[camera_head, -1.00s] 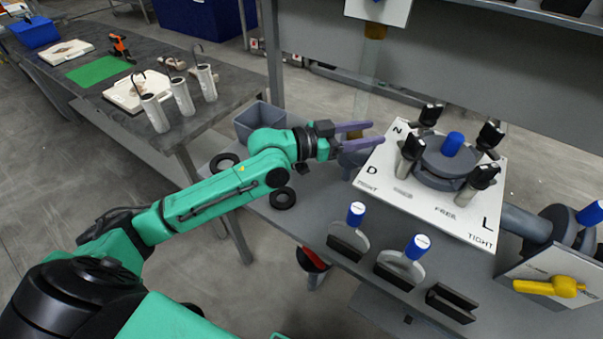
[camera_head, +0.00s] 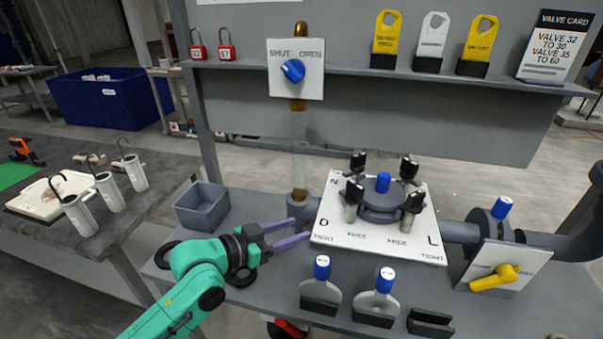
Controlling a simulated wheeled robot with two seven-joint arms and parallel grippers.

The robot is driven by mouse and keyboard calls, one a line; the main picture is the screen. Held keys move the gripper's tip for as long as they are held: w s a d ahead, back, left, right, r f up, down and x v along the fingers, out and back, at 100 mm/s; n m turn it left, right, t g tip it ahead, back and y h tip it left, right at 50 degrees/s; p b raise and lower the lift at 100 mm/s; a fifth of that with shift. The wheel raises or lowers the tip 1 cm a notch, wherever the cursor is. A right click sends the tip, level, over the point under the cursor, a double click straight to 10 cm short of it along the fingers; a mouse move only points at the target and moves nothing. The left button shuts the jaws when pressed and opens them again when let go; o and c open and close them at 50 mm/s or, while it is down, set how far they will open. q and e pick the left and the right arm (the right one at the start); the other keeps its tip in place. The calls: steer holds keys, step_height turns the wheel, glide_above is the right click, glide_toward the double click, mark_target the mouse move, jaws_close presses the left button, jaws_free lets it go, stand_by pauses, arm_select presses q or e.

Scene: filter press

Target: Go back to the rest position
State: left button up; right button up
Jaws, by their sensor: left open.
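My left gripper (camera_head: 296,233) has purple fingers, spread apart with nothing between them. It is above the grey bench, left of the white plate (camera_head: 378,240) that carries the round grey press lid (camera_head: 383,202) with its blue knob (camera_head: 383,182) and several black-topped clamps. My green left arm (camera_head: 180,305) comes in from the lower left. My right gripper is not in view.
A grey bin (camera_head: 203,208) stands behind my left arm. Two blue-topped plates (camera_head: 320,290) (camera_head: 375,300) stand in holders at the bench front. A yellow-handled valve (camera_head: 494,278) is at right. A shelf (camera_head: 330,68) with tags and padlocks spans the back.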

arm_select(q)
steer(key=s+a+f+n+g+y, duration=0.7)
steer(key=s+a+f+y, duration=0.4)
steer(key=s+a+f, duration=0.75)
steer(key=s+f+g, duration=0.1)
steer(key=s+f, duration=0.2)
steer(key=f, duration=1)
steer(key=s+f, duration=0.4)
steer(key=f, duration=0.9)
steer(key=s+a+f+g, duration=0.1)
steer(key=s+a+f, duration=0.1)
steer(key=s+f, duration=0.8)
steer(key=s, duration=0.4)
steer(key=shift+s+f, duration=0.15)
steer(key=shift+f, duration=0.25)
